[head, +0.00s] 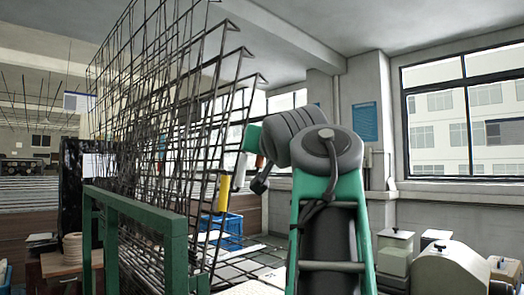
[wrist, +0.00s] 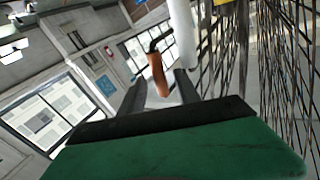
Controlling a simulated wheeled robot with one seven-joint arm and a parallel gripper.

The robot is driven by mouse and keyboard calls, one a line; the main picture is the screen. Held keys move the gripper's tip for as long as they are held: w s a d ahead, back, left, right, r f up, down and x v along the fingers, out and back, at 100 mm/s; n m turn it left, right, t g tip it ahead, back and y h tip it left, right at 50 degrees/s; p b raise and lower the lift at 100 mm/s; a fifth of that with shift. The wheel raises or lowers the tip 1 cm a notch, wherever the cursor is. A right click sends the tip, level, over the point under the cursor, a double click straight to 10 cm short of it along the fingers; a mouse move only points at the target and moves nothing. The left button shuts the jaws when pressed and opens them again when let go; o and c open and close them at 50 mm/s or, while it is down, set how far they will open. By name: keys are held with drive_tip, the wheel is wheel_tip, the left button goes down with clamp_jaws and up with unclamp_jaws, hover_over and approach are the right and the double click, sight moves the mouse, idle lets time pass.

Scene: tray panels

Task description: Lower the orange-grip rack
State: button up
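The orange grip (wrist: 158,76) shows in the wrist view as a short orange-brown handle on a dark bent bar, beside a white post (wrist: 182,35). My gripper (wrist: 160,88) is open, its two dark fingers apart, with the orange grip between them in the picture. I cannot tell whether a finger touches it. In the head view the tall dark wire racks (head: 170,100) stand upright, close together, left of my arm. A small reddish patch (head: 260,160) beside my arm may be the orange grip. My fingers are hidden there.
A yellow grip (head: 224,190) is on a nearer rack. A green frame (head: 140,207) stands at the front left. Blue crates (head: 222,230) are behind the racks. Grey machines (head: 450,270) stand at the lower right. Wire mesh fills the wrist view's right side.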

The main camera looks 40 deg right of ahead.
drive_tip(key=shift+x, duration=1.2)
clamp_jaws()
idle(0.5)
